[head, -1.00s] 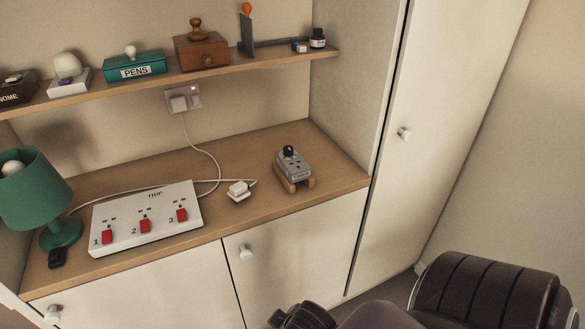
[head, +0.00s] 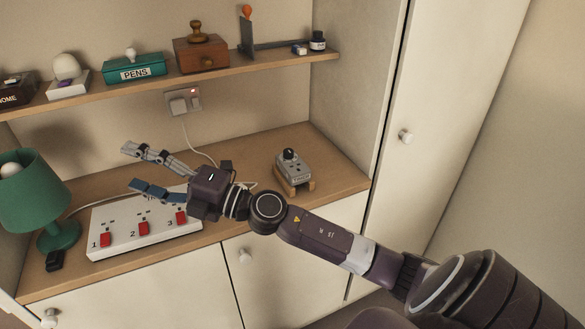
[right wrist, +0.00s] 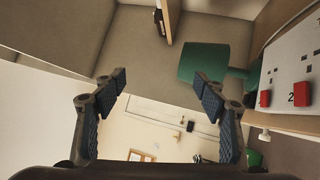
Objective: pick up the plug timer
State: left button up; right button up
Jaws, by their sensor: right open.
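The plug timer (head: 292,166) is a grey box with a black knob on top. It sits on a small wooden stand (head: 294,187) at the right of the desk top in the head view. My right gripper (head: 142,168) is open and empty above the white switch strip, well to the left of the timer, with its fingers pointing left. In the right wrist view its two fingers (right wrist: 160,82) are spread apart with nothing between them; the timer does not show there. My left gripper is not in view.
A white strip (head: 140,245) with red switches lies under my right gripper; its cable runs to a wall socket (head: 184,102). A green lamp (head: 32,190) stands at the left, also in the right wrist view (right wrist: 203,62). A shelf (head: 100,95) with several items hangs above.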

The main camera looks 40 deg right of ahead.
notch_tip(320, 180, down, 2)
jog(key=a+n+g+y, duration=0.1)
jog(key=n+g, duration=0.3)
jog(key=n, duration=0.2)
jog(key=g+h, duration=0.9)
jog(key=h, duration=0.6)
send_over(291, 156)
jog(key=s+a, duration=0.1)
jog(key=s, duration=0.1)
jog(key=f, duration=0.7)
jog(key=shift+w+f, duration=0.2)
jog(key=shift+s+d+f, duration=0.1)
jog(key=shift+d, duration=0.2)
jog(key=p+x, duration=0.2)
jog(key=x, duration=0.5)
jog(key=shift+s+a+f, duration=0.1)
jog(key=shift+s+a, duration=0.05)
jog(key=shift+f, duration=0.3)
